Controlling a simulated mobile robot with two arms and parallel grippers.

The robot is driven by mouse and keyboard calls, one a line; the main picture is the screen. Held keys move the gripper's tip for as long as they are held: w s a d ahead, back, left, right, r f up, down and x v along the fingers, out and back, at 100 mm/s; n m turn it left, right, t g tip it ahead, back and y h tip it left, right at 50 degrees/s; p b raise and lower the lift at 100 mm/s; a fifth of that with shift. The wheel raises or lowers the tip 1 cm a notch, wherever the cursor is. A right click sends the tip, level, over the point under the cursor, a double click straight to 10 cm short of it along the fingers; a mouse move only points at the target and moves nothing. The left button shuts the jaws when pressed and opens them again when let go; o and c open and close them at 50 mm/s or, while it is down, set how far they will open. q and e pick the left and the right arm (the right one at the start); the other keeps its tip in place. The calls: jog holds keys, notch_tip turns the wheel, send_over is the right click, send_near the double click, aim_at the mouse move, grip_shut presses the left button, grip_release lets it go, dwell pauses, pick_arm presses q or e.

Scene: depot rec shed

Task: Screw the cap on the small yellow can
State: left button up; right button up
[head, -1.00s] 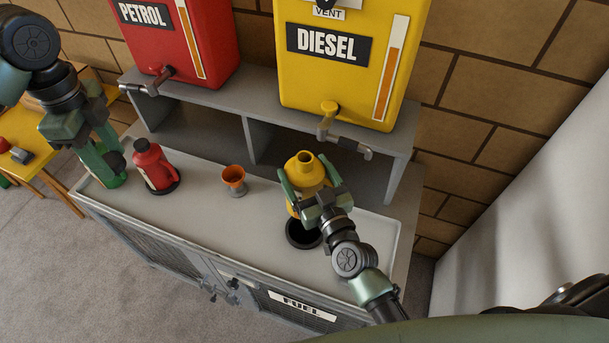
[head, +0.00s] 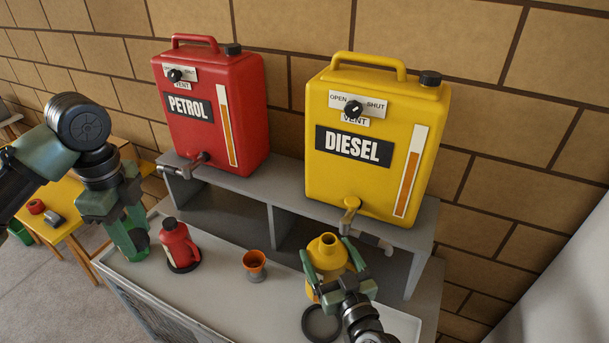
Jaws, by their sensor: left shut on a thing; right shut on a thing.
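The small yellow can (head: 327,249) has an open round mouth with no cap on it. My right gripper (head: 334,268) is shut around its body, one finger on each side. A black ring (head: 322,323) lies in front of the can; I cannot tell whether the can touches the counter. My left gripper (head: 131,245) is low over the counter's left end, shut on a partly hidden thing. Dark and bright green parts (head: 137,256) show at its fingertips; I cannot tell whether the cap is there.
A red can (head: 178,244) with a black top stands on the counter (head: 215,275), left of an orange cup (head: 254,262). Behind are a red petrol tank (head: 240,95) and a yellow diesel tank (head: 325,180) on a grey shelf (head: 240,188). A yellow table (head: 75,228) is at left.

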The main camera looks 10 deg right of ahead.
jog(key=shift+r, duration=0.15)
